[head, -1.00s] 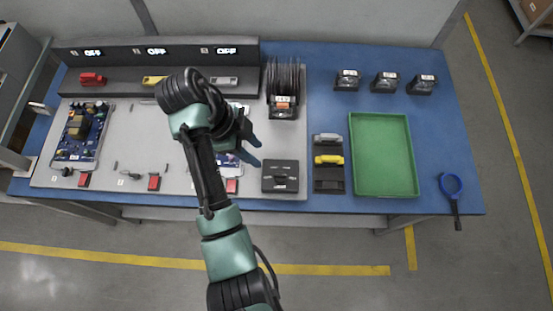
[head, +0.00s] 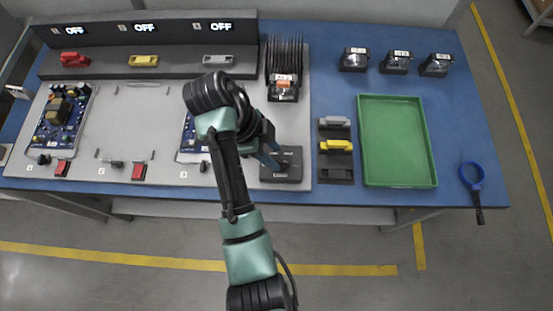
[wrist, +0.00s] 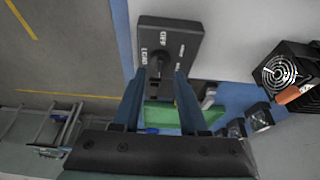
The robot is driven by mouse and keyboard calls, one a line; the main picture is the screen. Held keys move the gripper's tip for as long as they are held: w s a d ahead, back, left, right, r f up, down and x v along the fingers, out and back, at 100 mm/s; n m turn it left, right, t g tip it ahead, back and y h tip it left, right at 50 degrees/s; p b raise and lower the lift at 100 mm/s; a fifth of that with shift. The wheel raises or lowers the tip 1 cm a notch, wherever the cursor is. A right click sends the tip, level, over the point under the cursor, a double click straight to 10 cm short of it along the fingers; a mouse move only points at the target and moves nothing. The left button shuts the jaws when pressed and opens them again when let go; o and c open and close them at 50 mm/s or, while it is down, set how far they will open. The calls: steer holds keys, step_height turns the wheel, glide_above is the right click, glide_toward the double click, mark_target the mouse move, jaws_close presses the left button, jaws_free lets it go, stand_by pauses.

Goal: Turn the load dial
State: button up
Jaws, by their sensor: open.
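The load dial's black box (head: 287,172) sits at the front right of the grey mat in the head view. In the wrist view the same box (wrist: 190,35) shows white lettering, including OFF and LOAD. A dark knob (wrist: 158,66) shows at its lower part, between my fingers. My gripper (wrist: 160,76) is open, with one blue finger on each side of the knob. I cannot tell whether the fingers touch it. In the head view my gripper (head: 274,152) is at the box, partly behind my arm.
A black unit with wire fins (head: 284,90) stands behind the box. A dark holder with grey and yellow pieces (head: 336,176) and a green tray (head: 398,184) lie to the right. Circuit boards (head: 62,118) and red switches (head: 138,172) are to the left.

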mark_target(281, 163)
steer(key=shift+x, duration=1.15)
jaws_close()
